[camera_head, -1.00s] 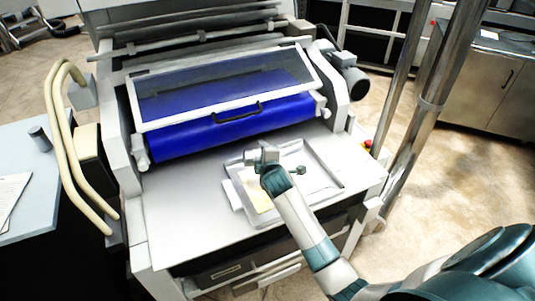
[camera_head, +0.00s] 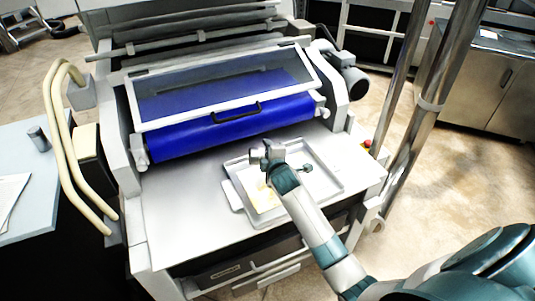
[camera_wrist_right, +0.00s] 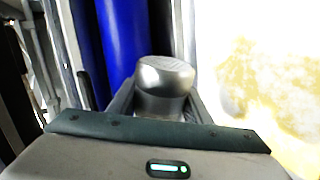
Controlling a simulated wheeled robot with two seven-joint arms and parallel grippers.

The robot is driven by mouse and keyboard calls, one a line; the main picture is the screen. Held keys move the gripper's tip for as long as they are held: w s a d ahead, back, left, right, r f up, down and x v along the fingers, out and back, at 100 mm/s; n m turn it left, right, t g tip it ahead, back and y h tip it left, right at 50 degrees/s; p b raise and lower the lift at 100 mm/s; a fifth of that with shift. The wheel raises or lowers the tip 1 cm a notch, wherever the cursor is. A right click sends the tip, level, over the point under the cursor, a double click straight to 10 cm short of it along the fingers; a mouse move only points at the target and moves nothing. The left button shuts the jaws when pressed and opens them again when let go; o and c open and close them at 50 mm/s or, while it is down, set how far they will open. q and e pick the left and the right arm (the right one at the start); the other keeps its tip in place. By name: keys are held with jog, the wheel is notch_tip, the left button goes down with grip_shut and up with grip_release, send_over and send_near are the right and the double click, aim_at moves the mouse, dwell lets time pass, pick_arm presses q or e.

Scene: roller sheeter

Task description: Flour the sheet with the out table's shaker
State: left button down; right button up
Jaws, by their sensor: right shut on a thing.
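My right gripper (camera_head: 262,155) is shut on a metal shaker (camera_wrist_right: 165,85) with a round perforated-looking cap. It holds the shaker over the back-left part of a metal tray (camera_head: 325,178). In the head view the shaker is small and mostly merged with the gripper. A pale yellow dough sheet (camera_head: 262,200) lies in the tray, partly hidden by my right arm. In the right wrist view the sheet (camera_wrist_right: 265,80) shows at the right as yellow with bright white patches. My left gripper is out of view.
The tray rests on the sheeter's out table (camera_head: 180,225), in front of the blue roller (camera_head: 230,125) and its framed guard (camera_head: 215,88). A blue side table (camera_head: 30,215) at the left bears a dark cylinder (camera_head: 40,139) and paper. The out table's left part is clear.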

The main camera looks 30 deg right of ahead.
jog(key=shift+y, duration=0.3)
jog(key=a+r+b, duration=0.4)
jog(key=r+b, duration=0.1)
jog(key=shift+w+a, duration=0.4)
jog(key=s+a+r+n+y+b, duration=0.3)
jog(key=s+a+r+b, duration=0.6)
jog(key=s+a+b, duration=0.1)
jog(key=shift+s+a+r+t, duration=0.2)
jog(key=shift+a+r+t, duration=0.15)
jog(key=shift+a, duration=0.45)
